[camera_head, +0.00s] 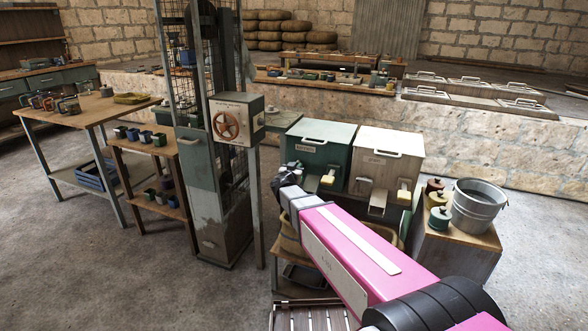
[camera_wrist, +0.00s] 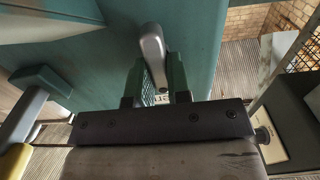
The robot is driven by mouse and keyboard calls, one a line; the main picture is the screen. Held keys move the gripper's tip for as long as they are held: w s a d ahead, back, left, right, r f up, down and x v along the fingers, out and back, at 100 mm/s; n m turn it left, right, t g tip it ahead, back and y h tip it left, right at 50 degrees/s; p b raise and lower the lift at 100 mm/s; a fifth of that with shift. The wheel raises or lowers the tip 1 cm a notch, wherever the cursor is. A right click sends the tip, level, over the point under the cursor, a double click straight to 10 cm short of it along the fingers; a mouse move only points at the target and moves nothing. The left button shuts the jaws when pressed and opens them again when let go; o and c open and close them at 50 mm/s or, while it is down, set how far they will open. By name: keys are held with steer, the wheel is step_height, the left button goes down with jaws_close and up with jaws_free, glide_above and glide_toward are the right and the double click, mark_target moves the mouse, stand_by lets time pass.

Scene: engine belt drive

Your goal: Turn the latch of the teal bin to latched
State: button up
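The teal bin (camera_head: 318,148) stands at the middle of the head view, with a white handle on its lid and a label on its front. In the wrist view its teal wall (camera_wrist: 205,30) fills the upper middle. The latch (camera_wrist: 153,48) is a grey metal lever on that wall, roughly upright and leaning slightly. My gripper (camera_wrist: 160,82) is open, with its green-padded fingers on either side of the latch's lower end. I cannot tell whether either finger touches it. In the head view my arm hides the fingers and the latch.
A cream bin (camera_head: 385,160) stands right of the teal bin. A post with a red handwheel (camera_head: 227,124) stands close on the left. A metal bucket (camera_head: 479,203) and several small lidded pots sit on a stand at the right. Open floor lies at the front left.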

jaws_close()
steer(key=shift+w+a+f+n, duration=0.1)
steer(key=shift+a+f+n, duration=0.05)
steer(key=shift+n, duration=2.8)
steer(key=shift+w+a+f+n, duration=0.1)
steer(key=shift+a+n, duration=0.05)
steer(key=shift+n, duration=2.85)
steer(key=shift+a+f+n, duration=0.15)
steer(key=shift+n, duration=2.8)
steer(key=o, duration=0.8)
jaws_free()
steer(key=shift+s, duration=0.1)
